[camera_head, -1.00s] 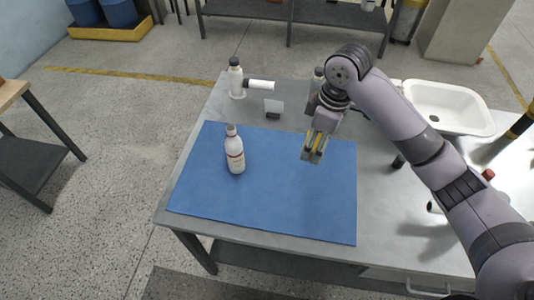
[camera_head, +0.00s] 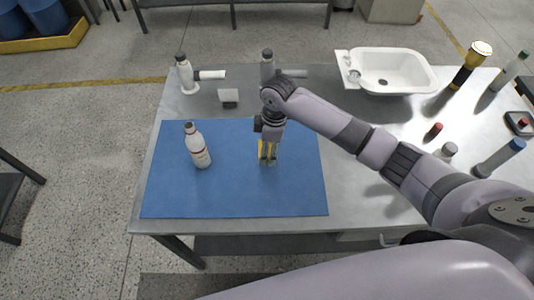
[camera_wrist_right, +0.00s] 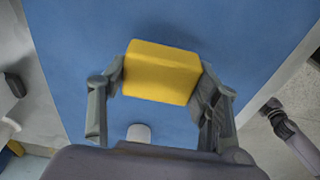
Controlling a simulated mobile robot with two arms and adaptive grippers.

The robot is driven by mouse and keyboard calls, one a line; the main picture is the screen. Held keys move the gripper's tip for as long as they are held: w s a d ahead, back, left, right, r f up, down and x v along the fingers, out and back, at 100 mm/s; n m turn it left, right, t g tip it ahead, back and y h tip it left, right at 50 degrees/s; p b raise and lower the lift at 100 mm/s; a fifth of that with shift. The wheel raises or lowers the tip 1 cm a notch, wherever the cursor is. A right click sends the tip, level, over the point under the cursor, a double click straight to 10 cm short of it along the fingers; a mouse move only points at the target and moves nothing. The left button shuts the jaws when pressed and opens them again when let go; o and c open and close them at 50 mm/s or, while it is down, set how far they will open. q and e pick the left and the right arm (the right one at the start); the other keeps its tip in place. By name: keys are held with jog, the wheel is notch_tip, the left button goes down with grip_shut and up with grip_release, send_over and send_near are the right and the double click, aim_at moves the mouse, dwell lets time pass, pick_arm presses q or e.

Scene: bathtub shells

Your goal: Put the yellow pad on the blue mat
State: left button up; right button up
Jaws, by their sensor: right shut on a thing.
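The yellow pad (camera_wrist_right: 160,72) is a small block, held between the two fingers of my right gripper (camera_head: 267,158). In the head view only slivers of the pad show, behind the fingers. The blue mat (camera_head: 235,195) lies flat on the grey table. My right gripper is over the right half of the mat, pointing down. In the wrist view (camera_wrist_right: 160,95) it is shut on the pad, with the mat behind. I cannot tell whether the pad touches the mat.
A white bottle (camera_head: 198,148) with a red band stands on the mat left of the gripper. The front of the mat is clear.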

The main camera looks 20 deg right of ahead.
notch_tip(320, 180, down, 4)
jog(key=shift+f, duration=0.1)
jog(key=shift+f, duration=0.1)
jog(key=o, duration=0.9)
jog(key=shift+o, duration=0.2)
jog(key=r, duration=0.4)
jog(key=d+r, duration=0.1)
jog(key=r, duration=0.7)
jog(key=shift+s+d+r+b, duration=0.15)
jog(key=shift+s+d+b, duration=0.1)
jog(key=shift+b, duration=0.15)
